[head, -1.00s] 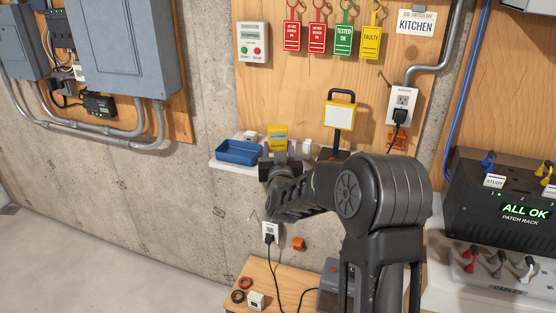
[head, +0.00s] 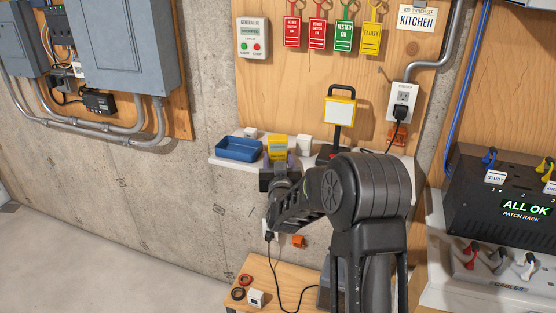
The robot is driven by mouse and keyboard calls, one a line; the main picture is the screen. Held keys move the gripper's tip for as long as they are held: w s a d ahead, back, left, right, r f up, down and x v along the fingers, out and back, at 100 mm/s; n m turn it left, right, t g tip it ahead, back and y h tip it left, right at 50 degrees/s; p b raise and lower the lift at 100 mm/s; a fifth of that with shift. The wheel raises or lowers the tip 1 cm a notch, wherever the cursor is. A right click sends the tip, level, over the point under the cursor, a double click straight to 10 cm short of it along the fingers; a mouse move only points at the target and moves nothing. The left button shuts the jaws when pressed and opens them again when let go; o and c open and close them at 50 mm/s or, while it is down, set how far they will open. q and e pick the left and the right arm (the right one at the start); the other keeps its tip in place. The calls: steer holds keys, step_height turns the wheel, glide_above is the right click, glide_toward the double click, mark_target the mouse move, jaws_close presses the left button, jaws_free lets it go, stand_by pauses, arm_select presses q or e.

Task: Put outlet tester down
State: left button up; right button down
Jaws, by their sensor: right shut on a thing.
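The outlet tester (head: 278,147) is the yellow device with a small grey face, in the middle of the head view. My right gripper (head: 279,162) is shut on it, with my arm coming up from the lower right. The tester is upright at the white shelf (head: 221,163), between the blue tray and a white block. The gripper hides its lower part, so I cannot tell whether it touches the shelf. My left gripper is not in view.
The blue tray (head: 239,149) is just left of the tester. A white block (head: 304,145) and a yellow-framed work lamp (head: 340,112) stand to its right. A wooden bench (head: 252,274) with small items is below. The patch rack (head: 510,200) stands at the right.

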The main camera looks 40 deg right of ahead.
steer(key=shift+f, duration=0.2)
steer(key=c, duration=0.6)
jaws_free()
steer(key=shift+r, duration=0.15)
steer(key=shift+r+p, duration=0.5)
steer(key=shift+p, duration=0.2)
steer(key=shift+s+a+r, duration=0.1)
steer(key=b+v, duration=0.2)
steer(key=v, duration=0.9)
steer(key=shift+s+a+b, duration=0.15)
steer(key=shift+s+b, duration=0.2)
